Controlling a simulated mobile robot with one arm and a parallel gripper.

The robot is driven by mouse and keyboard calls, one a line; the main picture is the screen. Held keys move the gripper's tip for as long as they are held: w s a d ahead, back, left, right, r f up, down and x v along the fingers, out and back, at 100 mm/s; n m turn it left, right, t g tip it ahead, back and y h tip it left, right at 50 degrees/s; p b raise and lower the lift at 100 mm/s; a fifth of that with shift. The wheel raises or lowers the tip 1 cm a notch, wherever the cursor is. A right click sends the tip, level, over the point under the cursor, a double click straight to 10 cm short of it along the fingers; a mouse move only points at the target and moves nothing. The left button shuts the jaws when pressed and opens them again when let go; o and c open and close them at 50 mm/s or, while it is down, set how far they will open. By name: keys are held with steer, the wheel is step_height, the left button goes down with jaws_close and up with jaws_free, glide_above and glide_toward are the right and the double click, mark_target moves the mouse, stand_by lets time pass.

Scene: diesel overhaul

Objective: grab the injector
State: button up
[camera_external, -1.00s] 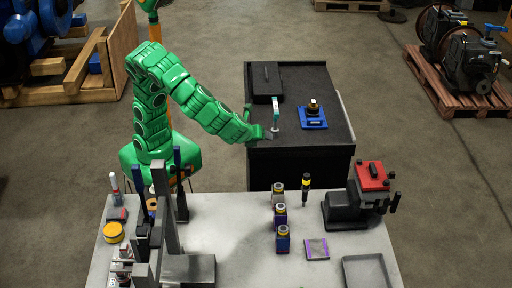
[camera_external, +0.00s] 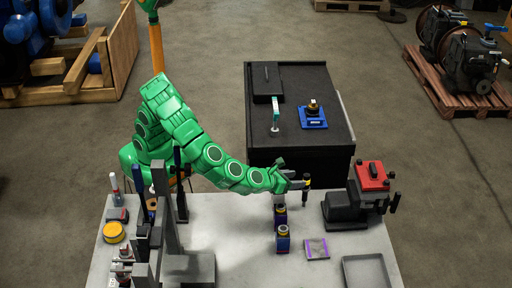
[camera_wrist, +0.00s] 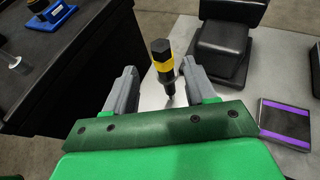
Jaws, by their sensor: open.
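The injector (camera_external: 306,186) is a slim black piece with a yellow band, standing upright near the back edge of the grey workbench. In the wrist view the injector (camera_wrist: 163,66) shows between the two grey fingers, closer to the right one. My gripper (camera_external: 296,182) is open and empty at the injector, with its fingers pointing right. In the wrist view my gripper (camera_wrist: 158,86) has one finger on each side of the injector. I cannot tell whether a finger touches it.
A black and red machine (camera_external: 366,192) stands to the right. A flat purple-edged pad (camera_external: 317,249) and a grey tray (camera_external: 366,271) lie in front. A black cabinet (camera_external: 262,153) stands behind.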

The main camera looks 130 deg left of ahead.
mark_target(305, 191)
steer(key=shift+x, duration=3.85)
steer(key=shift+w+r, duration=0.15)
steer(key=shift+r, duration=0.05)
jaws_close()
